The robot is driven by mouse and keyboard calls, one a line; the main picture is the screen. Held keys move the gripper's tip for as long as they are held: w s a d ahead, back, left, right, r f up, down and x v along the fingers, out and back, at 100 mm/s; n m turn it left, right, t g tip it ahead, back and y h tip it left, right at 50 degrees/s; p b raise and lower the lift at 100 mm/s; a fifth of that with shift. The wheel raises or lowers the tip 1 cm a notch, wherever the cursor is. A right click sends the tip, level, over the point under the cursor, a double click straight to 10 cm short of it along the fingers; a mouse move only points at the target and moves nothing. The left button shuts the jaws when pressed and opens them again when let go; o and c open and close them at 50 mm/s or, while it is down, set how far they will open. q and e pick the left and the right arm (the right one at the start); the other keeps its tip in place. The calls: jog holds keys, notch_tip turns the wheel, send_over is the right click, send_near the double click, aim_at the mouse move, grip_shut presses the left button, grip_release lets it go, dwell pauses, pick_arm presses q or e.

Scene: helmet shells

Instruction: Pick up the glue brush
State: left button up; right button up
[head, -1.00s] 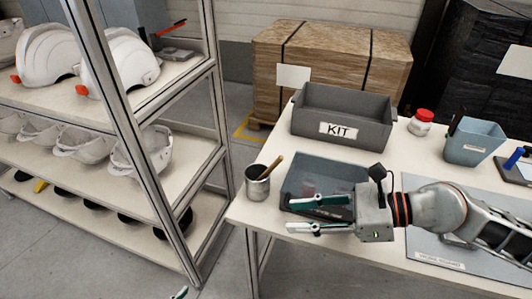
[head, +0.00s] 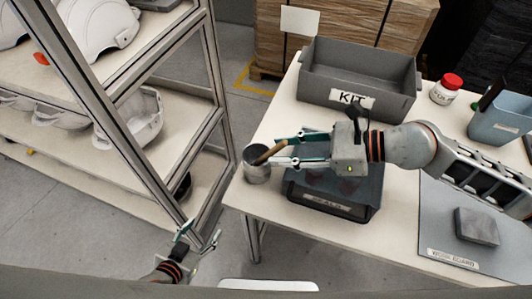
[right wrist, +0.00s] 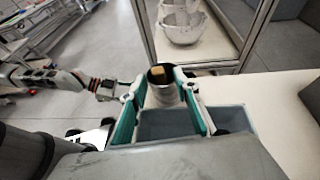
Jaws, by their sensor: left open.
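The glue brush (head: 268,154) stands tilted in a metal cup (head: 257,174) at the table's left end. Its wooden handle leans right, toward my right gripper. My right gripper (head: 275,151) is open, pointing left, with its fingers on either side of the handle. In the right wrist view, the brush's handle end (right wrist: 157,70) and the cup (right wrist: 164,90) show between the spread fingertips. I cannot tell whether a finger touches the handle. My left gripper (head: 200,238) is open and empty, low in front of the shelf rack, away from the table.
A dark tray (head: 340,207) sits under my right gripper. Behind stand a grey KIT bin (head: 350,82), a white jar with a red lid (head: 446,88) and a blue bin (head: 500,122). A grey block (head: 477,226) lies on a mat. A shelf rack (head: 180,205) stands left.

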aim_at(272, 150)
jog(key=x, duration=0.2)
jog(key=shift+w+a, duration=0.1)
jog(key=shift+a, duration=0.2)
pick_arm(q)
jog(key=shift+w+r, duration=0.4)
jog(key=shift+r, duration=0.3)
pick_arm(e)
jog(key=shift+w+a+f, duration=0.1)
jog(key=shift+a+f, duration=0.2)
grip_shut()
pick_arm(q)
jog(key=shift+f, duration=0.1)
jog(key=shift+s, duration=0.1)
